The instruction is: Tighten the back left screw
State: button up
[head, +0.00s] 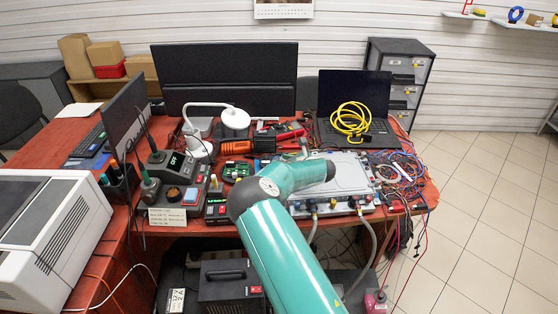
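A flat silver metal unit (350,173) lies on the red desk, right of the picture's middle. Fittings sit along its front edge, and grey hoses (371,240) hang down from there. My teal arm crosses in front of the unit's left part. The end of my arm is over the left side of the unit, and a small grey part that seems to be my gripper (303,149) shows near its back left corner. Its fingers are too small and covered to make out. The back left screw cannot be made out; my arm hides much of that corner.
Tangled wires (398,172) lie right of the unit. A laptop (352,112) with a coiled yellow cable (350,119) stands behind it. A soldering station (172,165), a white lamp (235,120) and handheld tools (237,147) crowd the desk to the left.

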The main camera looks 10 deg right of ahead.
jog(key=shift+x, duration=1.2)
jog(key=shift+c, duration=0.2)
grip_shut()
jog(key=shift+a+m+t+h, duration=0.15)
jog(key=shift+m+t+h, duration=0.2)
jog(key=shift+m+h, duration=0.35)
jog(key=shift+a+m+t+h, duration=0.15)
jog(key=shift+m+t+h, duration=0.2)
jog(key=shift+m+h, duration=0.3)
jog(key=shift+s+m+t+h, duration=0.1)
jog(key=shift+m+t+h, duration=0.2)
jog(key=shift+m+h, duration=0.75)
jog(key=shift+o, duration=0.2)
grip_release()
